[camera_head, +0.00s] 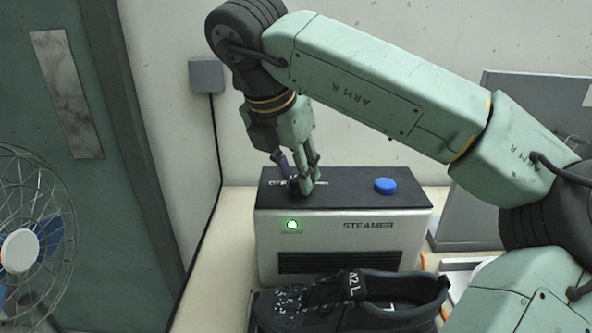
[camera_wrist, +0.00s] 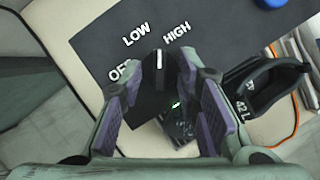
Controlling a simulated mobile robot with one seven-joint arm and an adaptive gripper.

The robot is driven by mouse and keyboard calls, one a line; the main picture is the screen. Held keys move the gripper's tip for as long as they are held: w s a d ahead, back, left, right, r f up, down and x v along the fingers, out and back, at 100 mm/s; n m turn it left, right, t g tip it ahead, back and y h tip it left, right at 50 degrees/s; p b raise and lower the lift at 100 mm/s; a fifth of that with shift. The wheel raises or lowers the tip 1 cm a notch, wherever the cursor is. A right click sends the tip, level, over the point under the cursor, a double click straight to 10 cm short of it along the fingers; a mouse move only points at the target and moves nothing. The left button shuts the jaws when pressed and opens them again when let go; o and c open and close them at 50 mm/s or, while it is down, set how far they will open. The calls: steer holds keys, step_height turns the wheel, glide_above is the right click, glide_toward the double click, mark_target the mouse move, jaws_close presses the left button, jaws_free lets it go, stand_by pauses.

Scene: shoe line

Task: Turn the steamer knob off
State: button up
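The steamer (camera_head: 340,225) is a silver box with a black top, standing on the cream table. Its green light (camera_head: 291,225) is lit on the front. The black knob (camera_wrist: 158,64) shows in the wrist view, with a white line pointing up between the LOW and HIGH labels. The OFF label is to its left, partly covered by a finger. My gripper (camera_head: 301,184) is low over the left part of the steamer's top. In the wrist view its purple-padded fingers (camera_wrist: 160,80) are apart, one on each side of the knob. Contact with the knob cannot be made out.
A blue button (camera_head: 385,186) is on the right of the steamer's top. A black shoe (camera_head: 350,302) stands in front of the steamer. A wire fan (camera_head: 22,250) is at the left. A grey panel (camera_head: 470,215) stands at the right.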

steer(key=shift+w+f, duration=0.1)
steer(key=shift+f, duration=0.15)
jaws_close()
stand_by(0.4)
